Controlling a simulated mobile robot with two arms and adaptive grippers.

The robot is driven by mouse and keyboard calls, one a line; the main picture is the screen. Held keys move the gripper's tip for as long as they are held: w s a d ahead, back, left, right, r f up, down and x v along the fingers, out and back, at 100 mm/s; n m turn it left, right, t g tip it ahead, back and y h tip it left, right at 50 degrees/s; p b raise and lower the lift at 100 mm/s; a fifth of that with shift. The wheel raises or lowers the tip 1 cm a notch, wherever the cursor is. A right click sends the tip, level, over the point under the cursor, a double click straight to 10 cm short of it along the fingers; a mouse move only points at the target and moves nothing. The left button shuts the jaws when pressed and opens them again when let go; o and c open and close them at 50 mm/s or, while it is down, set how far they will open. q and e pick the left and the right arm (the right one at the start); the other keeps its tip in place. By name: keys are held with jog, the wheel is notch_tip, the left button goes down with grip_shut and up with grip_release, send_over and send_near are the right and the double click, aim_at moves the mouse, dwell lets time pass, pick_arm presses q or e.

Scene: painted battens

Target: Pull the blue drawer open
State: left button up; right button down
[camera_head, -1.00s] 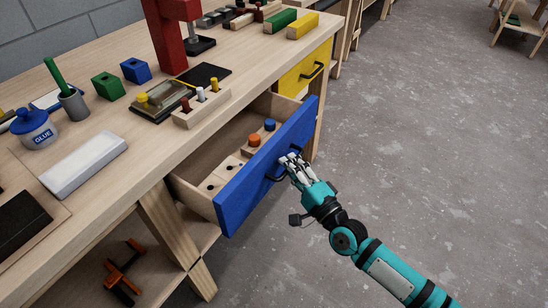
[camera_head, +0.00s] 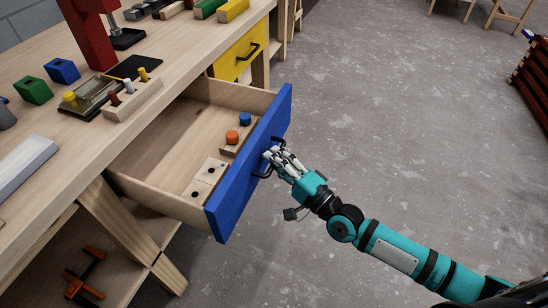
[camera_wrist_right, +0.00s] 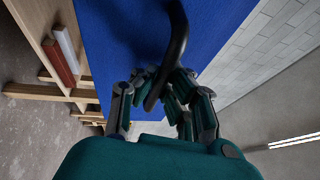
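The blue drawer (camera_head: 233,190) is pulled well out of the wooden workbench (camera_head: 70,135). Its inside shows an orange knob (camera_head: 232,137), a blue knob (camera_head: 245,119) and pale wooden blocks (camera_head: 206,177). My right gripper (camera_head: 272,158) is at the black handle on the drawer's blue front. In the right wrist view the fingers (camera_wrist_right: 165,98) are closed around the dark curved handle (camera_wrist_right: 176,50). My left gripper is not in view.
A yellow drawer (camera_head: 240,55) sits shut farther along the bench. Blocks, a red press (camera_head: 93,35) and a peg rack (camera_head: 132,99) stand on the top. An orange clamp (camera_head: 84,275) lies on the lower shelf.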

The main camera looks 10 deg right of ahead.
jog(key=shift+s+f, duration=0.1)
jog(key=shift+f, duration=0.15)
jog(key=c, duration=1.4)
grip_release()
jog(key=shift+r, duration=0.1)
jog(key=v, duration=1.1)
jog(key=shift+s+d, duration=0.2)
jog(key=shift+s, duration=0.15)
